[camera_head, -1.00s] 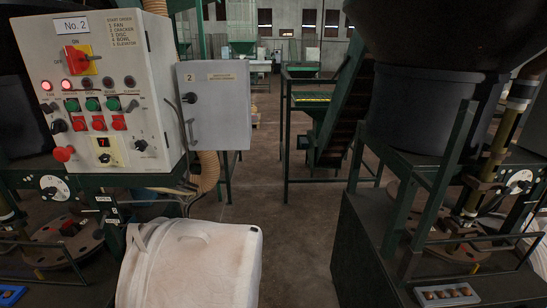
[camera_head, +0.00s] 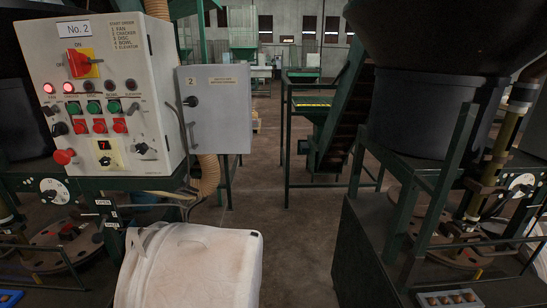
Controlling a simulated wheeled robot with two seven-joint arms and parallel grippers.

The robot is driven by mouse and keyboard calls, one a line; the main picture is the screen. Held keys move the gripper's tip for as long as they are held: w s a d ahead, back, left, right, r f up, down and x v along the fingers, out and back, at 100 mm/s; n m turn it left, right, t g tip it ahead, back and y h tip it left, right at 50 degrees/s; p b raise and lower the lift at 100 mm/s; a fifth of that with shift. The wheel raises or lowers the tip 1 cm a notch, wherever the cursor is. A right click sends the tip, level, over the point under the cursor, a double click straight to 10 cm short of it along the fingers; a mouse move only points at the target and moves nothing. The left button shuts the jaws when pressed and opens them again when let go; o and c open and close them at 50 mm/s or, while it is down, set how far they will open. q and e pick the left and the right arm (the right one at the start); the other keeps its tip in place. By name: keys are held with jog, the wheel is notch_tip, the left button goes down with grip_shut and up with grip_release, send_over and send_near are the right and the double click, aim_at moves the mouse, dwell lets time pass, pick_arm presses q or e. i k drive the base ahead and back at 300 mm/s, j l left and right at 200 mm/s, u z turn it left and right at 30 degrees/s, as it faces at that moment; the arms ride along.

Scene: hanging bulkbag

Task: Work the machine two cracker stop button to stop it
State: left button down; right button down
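The No. 2 control panel (camera_head: 100,55) is a pale box at the upper left. Its lamp row has two lit red lamps at the left, the fan lamp (camera_head: 48,88) and the cracker lamp (camera_head: 68,88); the lamps to their right look dark. Below are three green buttons and, under them, three red buttons. The leftmost red button, in line with the cracker lamp, appears to be the cracker stop button (camera_head: 80,127); the labels are small. A red mushroom button (camera_head: 63,157) is at the lower left. Neither of my grippers is in view.
A grey box (camera_head: 215,108) marked 2 adjoins the panel on the right. A white bulk bag (camera_head: 190,268) stands below it. A dark machine with a black drum (camera_head: 420,110) fills the right side. Bare floor (camera_head: 285,235) runs between them.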

aim_at(80, 128)
jog(key=u, duration=1.25)
